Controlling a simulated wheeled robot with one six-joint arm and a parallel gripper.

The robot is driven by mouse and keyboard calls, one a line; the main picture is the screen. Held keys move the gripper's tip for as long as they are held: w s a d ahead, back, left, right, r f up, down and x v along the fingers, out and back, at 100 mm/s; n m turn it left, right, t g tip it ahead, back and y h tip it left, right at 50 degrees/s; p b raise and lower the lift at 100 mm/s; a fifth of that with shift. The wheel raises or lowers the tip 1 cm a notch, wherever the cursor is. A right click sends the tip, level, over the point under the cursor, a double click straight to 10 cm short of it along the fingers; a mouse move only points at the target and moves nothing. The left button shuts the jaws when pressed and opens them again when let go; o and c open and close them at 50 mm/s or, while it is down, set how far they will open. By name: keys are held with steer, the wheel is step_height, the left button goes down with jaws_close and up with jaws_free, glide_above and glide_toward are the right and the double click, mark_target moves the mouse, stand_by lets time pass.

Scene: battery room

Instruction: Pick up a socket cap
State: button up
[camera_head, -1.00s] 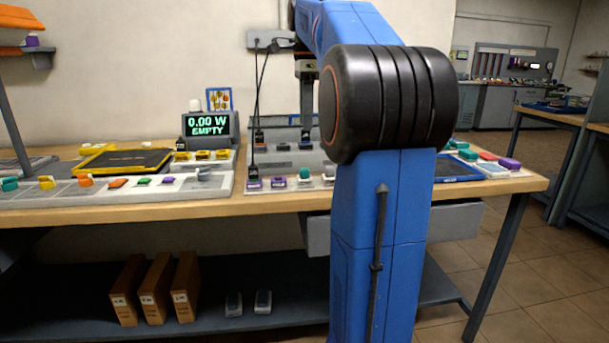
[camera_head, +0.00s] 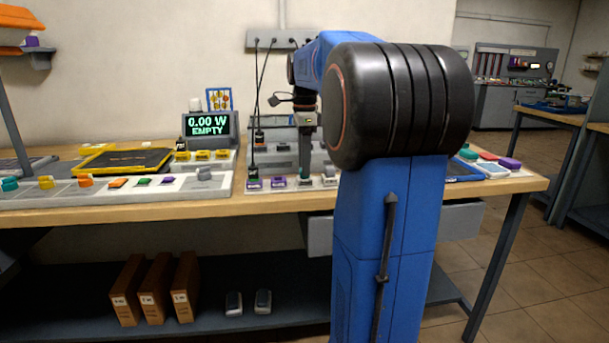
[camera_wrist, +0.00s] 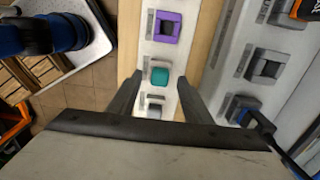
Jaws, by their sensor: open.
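My gripper (camera_wrist: 160,95) is open and empty in the wrist view, its two dark fingers apart on either side of a teal cap (camera_wrist: 159,76). The cap sits on a pale strip, and the fingers do not visibly touch it. A purple square piece (camera_wrist: 167,27) sits on the same strip, and a grey-white piece (camera_wrist: 155,106) lies nearer the palm, partly hidden. In the head view my gripper (camera_head: 305,172) points down over the strip at the front of the bench, right of two purple pieces (camera_head: 278,183). I cannot tell which pieces are socket caps.
Grey sockets (camera_wrist: 267,67) stand on a panel beside the strip, with a plugged cable (camera_wrist: 262,120). Black cables hang left of my gripper. A display reading "0.00 W EMPTY" (camera_head: 206,127) and a yellow-edged tray (camera_head: 85,167) stand at left on the wooden bench (camera_head: 270,203).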

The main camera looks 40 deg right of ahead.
steer(key=shift+f, duration=0.85)
steer(key=c, duration=1.1)
steer(key=shift+r, duration=0.1)
